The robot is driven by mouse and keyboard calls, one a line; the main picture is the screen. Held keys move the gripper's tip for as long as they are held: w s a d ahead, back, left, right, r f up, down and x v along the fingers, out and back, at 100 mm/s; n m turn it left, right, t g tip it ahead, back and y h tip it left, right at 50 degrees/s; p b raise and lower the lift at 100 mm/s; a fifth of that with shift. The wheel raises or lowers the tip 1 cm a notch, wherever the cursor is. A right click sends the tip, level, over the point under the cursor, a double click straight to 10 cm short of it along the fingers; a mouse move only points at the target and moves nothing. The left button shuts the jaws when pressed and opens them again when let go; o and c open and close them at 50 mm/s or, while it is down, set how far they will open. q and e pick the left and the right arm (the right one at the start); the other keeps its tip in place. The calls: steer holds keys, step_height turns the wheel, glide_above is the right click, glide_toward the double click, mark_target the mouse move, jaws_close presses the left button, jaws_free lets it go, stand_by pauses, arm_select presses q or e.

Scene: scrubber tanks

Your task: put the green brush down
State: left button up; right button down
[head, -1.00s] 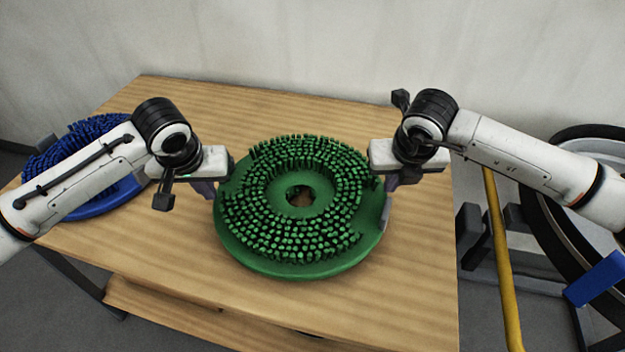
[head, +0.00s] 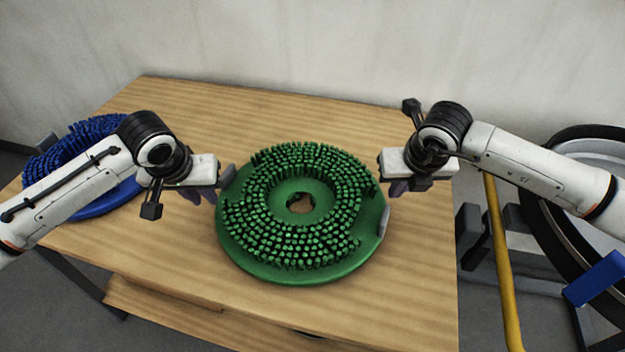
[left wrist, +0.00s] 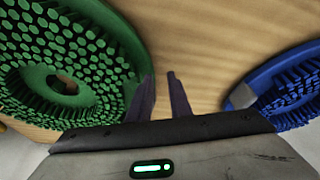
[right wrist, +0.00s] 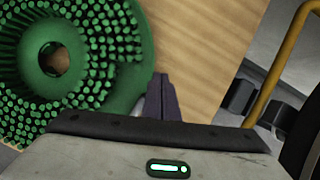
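The green brush (head: 258,262) is a round disc with bristles facing up and a hole in the middle. It lies flat on the wooden table and also shows in the left wrist view (left wrist: 125,45) and right wrist view (right wrist: 125,85). My left gripper (head: 222,182) is just off its left rim; the left wrist view shows its fingers apart with nothing between them. My right gripper (head: 398,190) is off its right rim, above a grey tab (head: 385,222). The right wrist view shows its fingers together, beside the brush and holding nothing.
A blue brush (head: 100,207) lies on the left end of the table (head: 300,105). The table is clear behind and in front of the green brush. A yellow bar (head: 500,260) and a large dark round rim (head: 545,225) stand right of the table.

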arm_select(q)
steer(key=shift+a, duration=0.15)
arm_select(e)
steer(key=shift+d, duration=0.15)
arm_select(q)
steer(key=shift+a+f, duration=0.1)
arm_select(e)
steer(key=c, duration=2.1)
jaws_free()
steer(key=shift+d+f, duration=0.1)
steer(key=shift+r, duration=0.2)
arm_select(q)
steer(key=v, duration=1.2)
arm_select(e)
steer(key=v, duration=1.1)
steer(key=shift+s+r, duration=0.2)
steer(key=shift+r, duration=0.1)
steer(key=shift+s+f, duration=0.1)
